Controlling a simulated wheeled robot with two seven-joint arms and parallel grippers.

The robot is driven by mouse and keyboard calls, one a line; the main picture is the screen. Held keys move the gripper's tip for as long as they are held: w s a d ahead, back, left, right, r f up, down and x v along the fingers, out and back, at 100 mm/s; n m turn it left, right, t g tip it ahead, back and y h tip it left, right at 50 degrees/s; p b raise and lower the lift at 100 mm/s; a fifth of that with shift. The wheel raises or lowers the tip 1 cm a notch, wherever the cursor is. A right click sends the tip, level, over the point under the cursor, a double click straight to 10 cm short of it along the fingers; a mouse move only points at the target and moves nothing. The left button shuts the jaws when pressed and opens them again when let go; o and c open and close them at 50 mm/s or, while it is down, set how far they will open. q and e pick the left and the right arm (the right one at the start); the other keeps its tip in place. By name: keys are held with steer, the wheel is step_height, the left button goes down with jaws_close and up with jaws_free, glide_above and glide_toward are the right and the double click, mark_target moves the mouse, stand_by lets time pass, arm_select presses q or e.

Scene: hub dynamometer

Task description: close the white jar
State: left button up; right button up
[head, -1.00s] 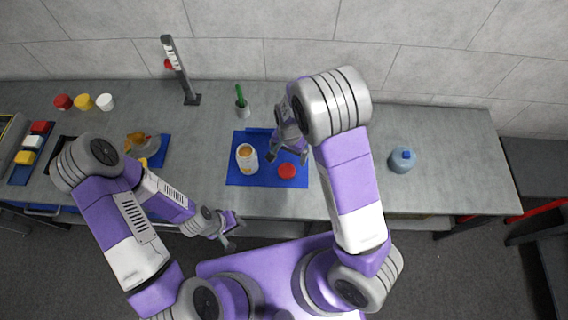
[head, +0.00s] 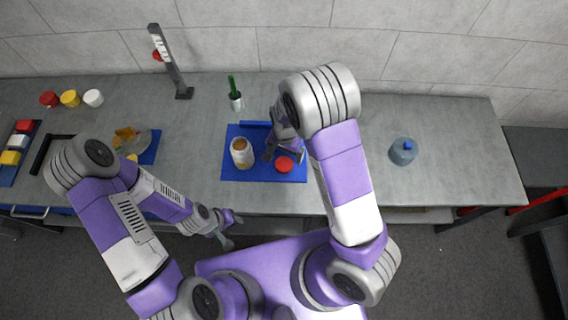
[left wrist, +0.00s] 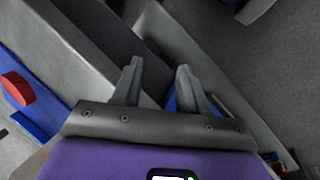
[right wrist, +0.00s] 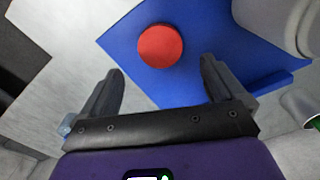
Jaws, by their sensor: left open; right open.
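The white jar (head: 242,153) stands upright without a lid on the blue mat (head: 236,175); brownish contents show in its mouth. A round red lid (head: 284,164) lies flat on the mat to the right of the jar. My right gripper (head: 284,156) is open and empty above the mat, close to the lid. In the right wrist view the red lid (right wrist: 160,46) shows beyond and between the open fingers (right wrist: 160,75). My left gripper (head: 231,233) is open and empty in front of the table edge. In the left wrist view the red lid (left wrist: 17,88) shows at the left.
A cup with a green-handled tool (head: 236,100) stands behind the mat. A dark post (head: 171,65) stands at the back. Red, yellow and white (head: 93,98) small containers are at the back left. A blue-grey jar (head: 403,151) stands right, with bare table around it.

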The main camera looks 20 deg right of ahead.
mark_target(284, 163)
steer(key=shift+f, duration=0.25)
steer(key=shift+s+a+f+b, duration=0.1)
steer(key=shift+f+b, duration=0.05)
steer(key=shift+f, duration=1.15)
steer(key=shift+s+a+f+b, duration=0.1)
steer(key=shift+f+b, duration=0.05)
steer(key=shift+f, duration=1.15)
steer(key=c, duration=1.1)
